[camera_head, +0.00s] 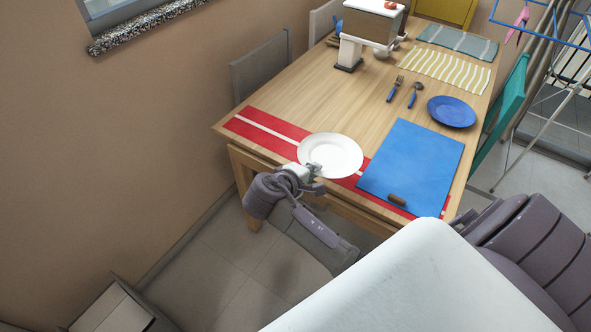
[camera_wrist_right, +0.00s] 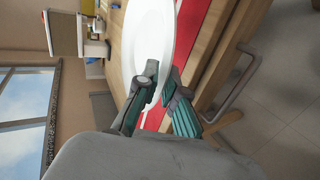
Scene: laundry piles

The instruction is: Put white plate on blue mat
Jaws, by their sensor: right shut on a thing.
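The white plate (camera_head: 330,150) is over the red striped runner near the table's front edge, left of the blue mat (camera_head: 412,165). My right gripper (camera_head: 316,172) is shut on the plate's near rim. In the right wrist view, the white plate (camera_wrist_right: 150,40) stretches out from between the fingers of my right gripper (camera_wrist_right: 160,90). I cannot tell whether the plate touches the runner. The blue mat lies flat, with a small brown item (camera_head: 397,200) near its front edge. My left gripper is not in view.
The red runner (camera_head: 262,133) lies along the table's front edge. A blue plate (camera_head: 452,111), a fork (camera_head: 395,89) and a spoon (camera_head: 416,94) are beyond the blue mat. Bare wooden table (camera_head: 300,95) is left of the fork. A grey chair (camera_head: 262,65) stands at the left side.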

